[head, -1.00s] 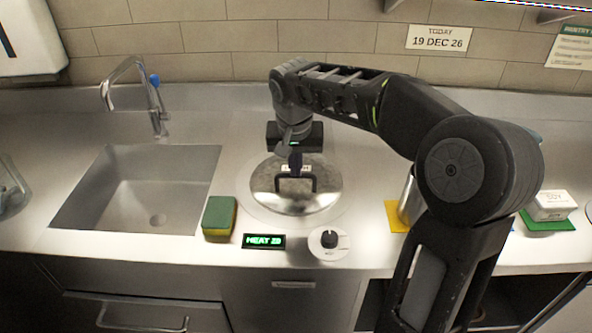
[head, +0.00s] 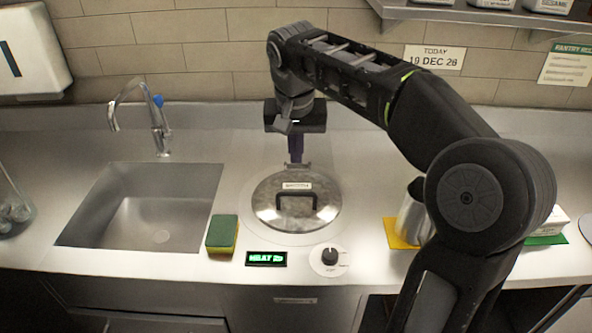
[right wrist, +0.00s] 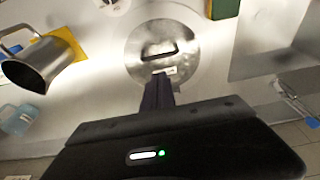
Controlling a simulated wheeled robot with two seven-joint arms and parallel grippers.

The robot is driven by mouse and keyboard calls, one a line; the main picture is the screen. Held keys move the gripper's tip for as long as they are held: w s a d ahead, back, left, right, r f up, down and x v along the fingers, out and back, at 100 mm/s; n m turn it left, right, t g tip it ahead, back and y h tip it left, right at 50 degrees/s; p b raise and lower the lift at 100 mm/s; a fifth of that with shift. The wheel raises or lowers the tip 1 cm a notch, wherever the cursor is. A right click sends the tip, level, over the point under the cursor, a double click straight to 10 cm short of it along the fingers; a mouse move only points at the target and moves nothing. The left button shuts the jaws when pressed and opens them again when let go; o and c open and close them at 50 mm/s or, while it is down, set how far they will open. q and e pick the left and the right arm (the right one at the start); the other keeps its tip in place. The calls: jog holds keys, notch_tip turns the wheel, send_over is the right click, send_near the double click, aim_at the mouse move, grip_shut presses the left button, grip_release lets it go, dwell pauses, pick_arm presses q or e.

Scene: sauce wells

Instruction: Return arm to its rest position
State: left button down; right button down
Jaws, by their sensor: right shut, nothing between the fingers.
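My right arm reaches in from the right in the head view, bent over the counter. Its gripper (head: 296,160) points down behind the round metal lid (head: 270,212) and is shut with nothing in it. The lid has a dark handle and a small label, and sits flat on the hob area. In the right wrist view the shut fingers (right wrist: 158,78) show in front of the lid (right wrist: 185,68), apart from its handle. What lies under the lid is hidden. My left gripper is not in view.
A sink (head: 145,210) with a tap (head: 158,125) is at left. A sponge (head: 222,234), a display (head: 266,259) and a knob (head: 330,258) line the front edge.

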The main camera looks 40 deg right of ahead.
jog(key=shift+v, duration=1.25)
